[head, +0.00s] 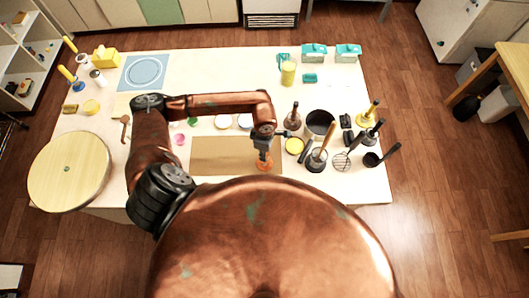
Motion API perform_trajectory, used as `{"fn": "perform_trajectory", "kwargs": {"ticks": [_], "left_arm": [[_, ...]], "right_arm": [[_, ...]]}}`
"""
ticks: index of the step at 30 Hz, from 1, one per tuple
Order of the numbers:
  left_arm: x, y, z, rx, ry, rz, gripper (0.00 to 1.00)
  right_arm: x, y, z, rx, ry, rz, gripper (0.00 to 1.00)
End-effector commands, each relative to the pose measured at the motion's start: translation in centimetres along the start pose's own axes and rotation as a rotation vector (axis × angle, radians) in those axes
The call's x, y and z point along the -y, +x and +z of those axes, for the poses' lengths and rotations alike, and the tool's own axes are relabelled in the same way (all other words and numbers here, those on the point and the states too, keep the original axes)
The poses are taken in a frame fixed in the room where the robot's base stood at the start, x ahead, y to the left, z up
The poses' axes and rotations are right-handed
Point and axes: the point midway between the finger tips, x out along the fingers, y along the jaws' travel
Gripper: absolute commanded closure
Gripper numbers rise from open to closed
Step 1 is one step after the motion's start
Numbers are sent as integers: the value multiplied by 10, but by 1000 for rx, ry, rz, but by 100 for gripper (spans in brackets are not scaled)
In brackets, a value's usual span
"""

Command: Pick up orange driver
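A small orange object (265,164), which looks like the orange driver, is on the brown board (215,153) near the middle of the table. My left gripper (263,153) points down directly over it, touching or very close. The gripper covers part of the orange object, so its full shape is hidden. The fingers are too small to tell whether they are open or closed on it. My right gripper is not in view.
The pale table (205,80) holds a dark pot (320,123), a yellow round item (294,146) and several plungers and utensils at the right. A round wooden disc (67,169) is at the left. Teal boxes (314,53) stand at the back right. The back middle is clear.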

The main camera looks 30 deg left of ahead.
Motion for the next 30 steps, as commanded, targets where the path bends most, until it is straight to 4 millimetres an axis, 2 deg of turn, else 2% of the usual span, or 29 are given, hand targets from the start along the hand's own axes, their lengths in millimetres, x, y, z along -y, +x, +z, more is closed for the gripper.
{"fn": "perform_trajectory", "kwargs": {"ticks": [9, 17, 23, 30], "left_arm": [[0, 0, 0, 0, 0, 0, 100], [-1, -3, 0, 1, 0, 1, 100], [-2, -29, 0, 1, 2, 5, 100], [-2, -76, 0, 1, 1, 5, 100]], "right_arm": [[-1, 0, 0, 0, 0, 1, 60], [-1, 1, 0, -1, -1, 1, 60], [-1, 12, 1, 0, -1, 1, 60], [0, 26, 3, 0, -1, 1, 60]]}}
